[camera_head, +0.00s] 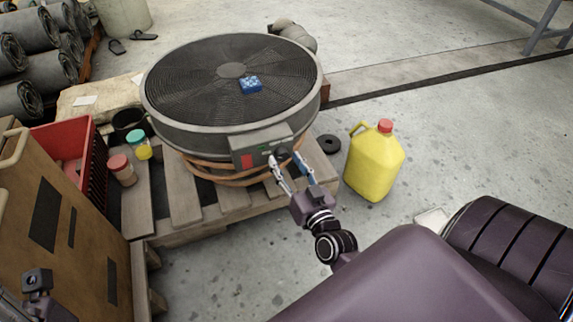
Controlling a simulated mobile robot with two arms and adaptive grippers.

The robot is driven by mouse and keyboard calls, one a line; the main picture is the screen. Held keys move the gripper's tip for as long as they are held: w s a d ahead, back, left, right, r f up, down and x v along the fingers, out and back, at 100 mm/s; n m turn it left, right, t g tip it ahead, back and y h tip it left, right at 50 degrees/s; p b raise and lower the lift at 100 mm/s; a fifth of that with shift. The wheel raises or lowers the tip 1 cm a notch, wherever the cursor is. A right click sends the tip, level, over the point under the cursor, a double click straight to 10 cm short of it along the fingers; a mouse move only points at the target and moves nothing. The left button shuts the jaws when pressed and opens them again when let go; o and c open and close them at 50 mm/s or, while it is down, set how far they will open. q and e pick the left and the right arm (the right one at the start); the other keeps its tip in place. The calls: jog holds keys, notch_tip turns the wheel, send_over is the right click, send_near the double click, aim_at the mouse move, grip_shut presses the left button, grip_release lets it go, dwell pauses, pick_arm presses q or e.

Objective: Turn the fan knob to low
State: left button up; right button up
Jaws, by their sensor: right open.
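A large round grey fan (187,116) lies face up on a wooden pallet (185,205). Its control box (243,145) sticks out at the front, with a red patch at its left end and small green marks. A dark knob (283,152) shows near the box's right end, partly hidden by my fingers. My right gripper (290,163) is open, its two fingertips at the box just below and around the knob. I cannot tell whether they touch it.
A yellow jug (374,163) with a red cap stands right of the pallet. A blue object (250,85) lies on the fan grille. Small jars (122,170), a red crate (97,165) and a brown panel (55,215) are at left.

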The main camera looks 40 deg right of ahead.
jog(key=shift+w, duration=0.1)
jog(key=shift+c, duration=0.5)
jog(key=c, duration=1.1)
jog(key=shift+o, duration=0.2)
